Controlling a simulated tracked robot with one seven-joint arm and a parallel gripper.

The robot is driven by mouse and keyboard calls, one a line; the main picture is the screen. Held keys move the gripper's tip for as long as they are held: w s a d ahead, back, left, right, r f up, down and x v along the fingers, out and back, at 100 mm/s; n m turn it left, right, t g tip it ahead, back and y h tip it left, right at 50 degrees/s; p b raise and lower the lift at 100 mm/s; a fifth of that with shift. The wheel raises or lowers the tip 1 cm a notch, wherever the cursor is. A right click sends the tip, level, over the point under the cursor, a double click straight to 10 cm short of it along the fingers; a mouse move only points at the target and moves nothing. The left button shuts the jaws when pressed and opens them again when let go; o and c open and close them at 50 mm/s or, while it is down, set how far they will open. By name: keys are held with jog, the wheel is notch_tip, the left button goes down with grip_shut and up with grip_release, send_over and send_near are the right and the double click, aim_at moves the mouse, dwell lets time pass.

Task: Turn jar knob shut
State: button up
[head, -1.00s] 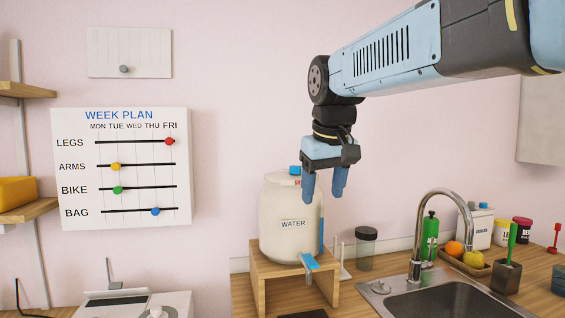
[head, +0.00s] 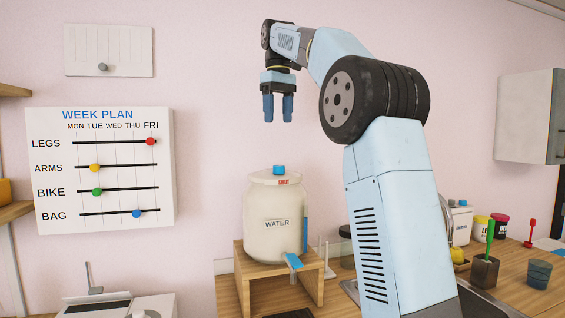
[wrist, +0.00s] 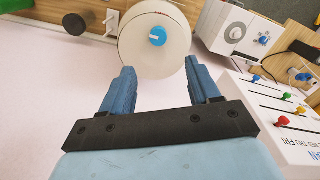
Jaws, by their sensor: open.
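A white jar labelled WATER (head: 277,232) stands upright on a small wooden stand (head: 248,276). A blue knob (head: 279,169) sits on top of its lid, beside a small red SHUT mark (head: 284,182). In the wrist view the knob (wrist: 158,36) is seen from above at the centre of the round lid (wrist: 140,55), with a pale line across it. My gripper (head: 278,118) is open and empty, pointing down, well above the knob and apart from it. A blue tap (head: 293,261) is at the jar's lower front.
A week plan board (head: 100,168) with coloured sliders hangs on the wall to the left. A sink (head: 480,300), a green brush in a dark holder (head: 485,271) and several tubs are at the right. The air between gripper and lid is clear.

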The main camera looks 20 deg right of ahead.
aim_at(279, 166)
jog(key=f, duration=1.3)
jog(key=shift+w+d+f, duration=0.15)
jog(key=shift+w+f, duration=0.15)
jog(key=shift+w, duration=0.05)
